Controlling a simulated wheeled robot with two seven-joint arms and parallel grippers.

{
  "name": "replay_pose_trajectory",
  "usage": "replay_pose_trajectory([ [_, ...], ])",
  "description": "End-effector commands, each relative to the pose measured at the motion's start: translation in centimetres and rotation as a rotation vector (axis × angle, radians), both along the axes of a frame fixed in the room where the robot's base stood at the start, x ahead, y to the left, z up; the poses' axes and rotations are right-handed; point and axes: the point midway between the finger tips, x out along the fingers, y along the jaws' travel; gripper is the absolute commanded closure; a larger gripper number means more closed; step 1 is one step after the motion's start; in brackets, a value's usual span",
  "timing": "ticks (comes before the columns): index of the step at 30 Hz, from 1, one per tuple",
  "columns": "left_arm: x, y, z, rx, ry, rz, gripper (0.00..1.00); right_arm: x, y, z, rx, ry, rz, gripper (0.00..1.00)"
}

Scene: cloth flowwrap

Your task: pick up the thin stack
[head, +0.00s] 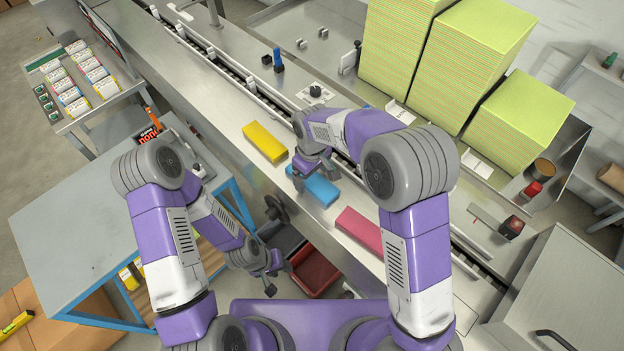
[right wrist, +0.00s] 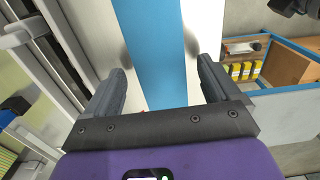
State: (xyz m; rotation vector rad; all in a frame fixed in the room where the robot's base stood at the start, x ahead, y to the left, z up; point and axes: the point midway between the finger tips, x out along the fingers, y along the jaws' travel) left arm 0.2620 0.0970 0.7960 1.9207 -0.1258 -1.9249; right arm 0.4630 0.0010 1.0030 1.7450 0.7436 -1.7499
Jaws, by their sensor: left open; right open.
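A yellow stack (head: 265,141), a blue stack (head: 314,186) and a pink stack (head: 360,230) lie in a row along the near edge of the metal machine bed. I cannot tell for sure which is thinnest. My right gripper (head: 308,170) is over the blue stack and covers part of it. In the right wrist view, my open right gripper (right wrist: 160,85) has its fingers on either side of the blue stack (right wrist: 158,45), with gaps showing on both sides. My left gripper (head: 270,279) is open and low, in front of the machine, away from the stacks.
A rail and chain channel (head: 235,75) runs behind the stacks. Tall yellow-green piles (head: 470,55) stand at the back right. A dark red bin (head: 315,271) sits below the machine edge, near my left gripper. A blue-framed table (head: 70,225) is at left.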

Motion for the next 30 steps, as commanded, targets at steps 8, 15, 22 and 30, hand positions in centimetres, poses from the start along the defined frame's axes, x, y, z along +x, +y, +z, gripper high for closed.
replay_pose_trajectory([
  [8,0.0,0.0,0.0,0.0,0.0,0.0,0.57,0.0,0.0,-0.5,0.0,0.0,0.0,0.11],
  [15,0.0,0.0,0.0,0.0,0.0,0.0,0.57,0.0,0.0,-0.5,0.001,-0.001,0.0,0.43],
  [22,0.0,0.0,0.0,0.0,0.0,0.0,0.57,0.0,0.0,-0.5,0.001,-0.001,0.0,0.7],
  [30,0.0,0.0,0.1,0.0,0.0,0.0,0.57,0.1,0.1,0.4,0.002,-0.003,0.0,0.7],
])
